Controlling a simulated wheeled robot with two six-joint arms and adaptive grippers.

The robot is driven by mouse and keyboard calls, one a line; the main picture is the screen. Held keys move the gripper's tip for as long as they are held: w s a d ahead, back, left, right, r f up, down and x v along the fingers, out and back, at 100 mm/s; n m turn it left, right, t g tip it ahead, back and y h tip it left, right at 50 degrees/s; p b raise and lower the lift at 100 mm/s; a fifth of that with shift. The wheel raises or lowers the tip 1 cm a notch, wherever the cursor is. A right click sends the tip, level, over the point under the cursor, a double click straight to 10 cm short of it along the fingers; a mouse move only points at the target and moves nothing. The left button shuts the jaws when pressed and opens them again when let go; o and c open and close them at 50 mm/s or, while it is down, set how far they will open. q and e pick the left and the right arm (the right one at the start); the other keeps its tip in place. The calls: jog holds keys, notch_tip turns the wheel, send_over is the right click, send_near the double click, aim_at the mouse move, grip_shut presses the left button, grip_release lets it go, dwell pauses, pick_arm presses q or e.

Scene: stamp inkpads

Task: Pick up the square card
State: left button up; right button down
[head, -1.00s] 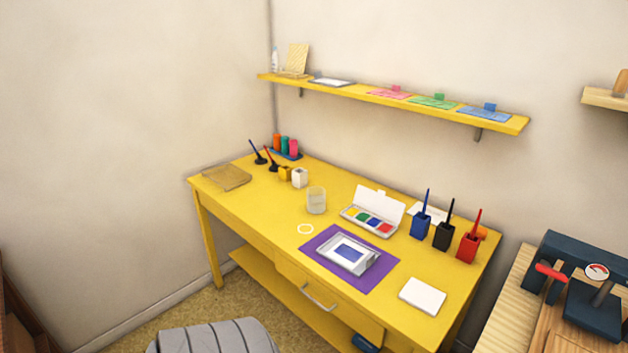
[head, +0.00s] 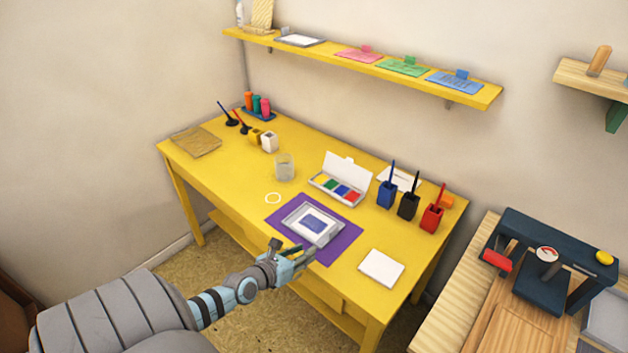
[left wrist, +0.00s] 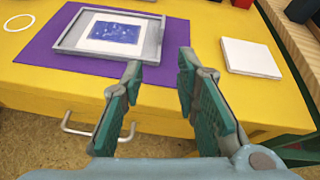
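A white square stack of cards or pad (head: 382,266) lies flat at the desk's front right; it also shows in the left wrist view (left wrist: 249,57). A white card with a blue printed rectangle (head: 313,224) lies in a shallow grey tray (head: 291,217) on a purple mat (head: 345,240); the left wrist view shows this card too (left wrist: 115,33). I cannot tell which is the square card. My left gripper (head: 300,255) is at the desk's front edge, between tray and white stack. Its fingers (left wrist: 160,64) are apart, with nothing between them. My right gripper is out of view.
A drawer handle (left wrist: 97,131) sits below the front edge. A wooden workbench (head: 470,315) stands at right.

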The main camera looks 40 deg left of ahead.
aim_at(331, 232)
pick_arm(q)
jog(key=shift+m, duration=0.9)
jog(key=b+x, duration=0.4)
jog(key=r+b+x, duration=0.1)
jog(key=b+x, duration=0.3)
jog(key=x, duration=0.1)
jog(key=b+x, duration=0.4)
jog(key=x, duration=0.1)
jog(key=shift+w+r, duration=0.25)
jog(key=shift+w, duration=0.45)
jog(key=shift+r, duration=0.15)
grip_shut()
